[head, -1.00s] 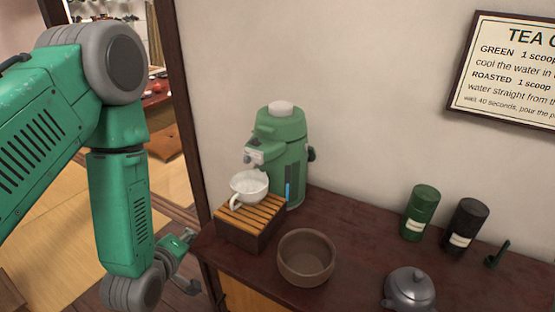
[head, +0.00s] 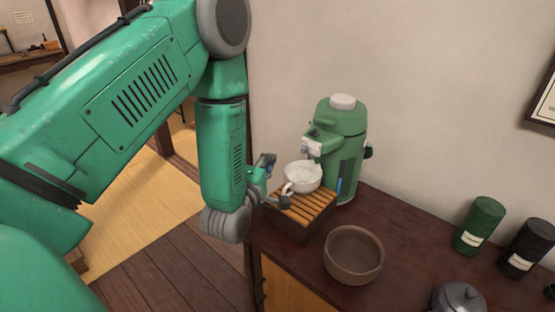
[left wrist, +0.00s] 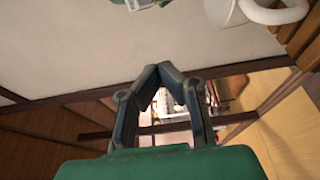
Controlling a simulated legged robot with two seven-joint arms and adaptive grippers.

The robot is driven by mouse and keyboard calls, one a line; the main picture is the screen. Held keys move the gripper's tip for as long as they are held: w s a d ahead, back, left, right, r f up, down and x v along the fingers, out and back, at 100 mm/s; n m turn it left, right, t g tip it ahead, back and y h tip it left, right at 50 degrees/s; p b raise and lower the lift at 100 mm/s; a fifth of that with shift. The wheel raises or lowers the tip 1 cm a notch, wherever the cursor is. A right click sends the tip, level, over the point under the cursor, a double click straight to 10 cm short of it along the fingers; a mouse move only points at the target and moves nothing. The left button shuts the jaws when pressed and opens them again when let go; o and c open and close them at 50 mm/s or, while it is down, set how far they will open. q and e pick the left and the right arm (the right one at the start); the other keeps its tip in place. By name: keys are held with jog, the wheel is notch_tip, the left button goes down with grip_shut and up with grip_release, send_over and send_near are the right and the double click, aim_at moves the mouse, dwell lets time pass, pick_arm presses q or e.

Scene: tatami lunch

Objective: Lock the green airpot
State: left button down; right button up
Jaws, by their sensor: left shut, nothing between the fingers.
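The green airpot (head: 340,145) stands upright at the back left of the dark counter, with a white button on top and a pale spout block (head: 312,147) facing left. A small part of it shows at the top edge of the left wrist view (left wrist: 140,4). My left gripper (head: 272,181) is just left of the white cup and the wooden stand, apart from the airpot. In the left wrist view its fingers (left wrist: 160,70) come together with nothing held. I cannot make out the lock's setting. My right gripper is not in view.
A white cup (head: 303,177) sits on the slatted stand (head: 308,207) below the spout, close to my left gripper. A brown bowl (head: 353,255) is in front. Green (head: 479,226) and black (head: 526,248) canisters and a grey teapot (head: 459,299) stand right. Open floor lies left.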

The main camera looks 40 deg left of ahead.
aim_at(304, 153)
pick_arm(q)
jog(key=w+d, duration=0.2)
jog(key=w, duration=0.5)
jog(key=shift+w+d+p, duration=0.15)
jog(key=shift+d+p, duration=0.1)
jog(key=shift+p, duration=0.15)
jog(key=shift+d+r, duration=0.1)
jog(key=shift+d, duration=1.3)
jog(key=shift+a, duration=0.1)
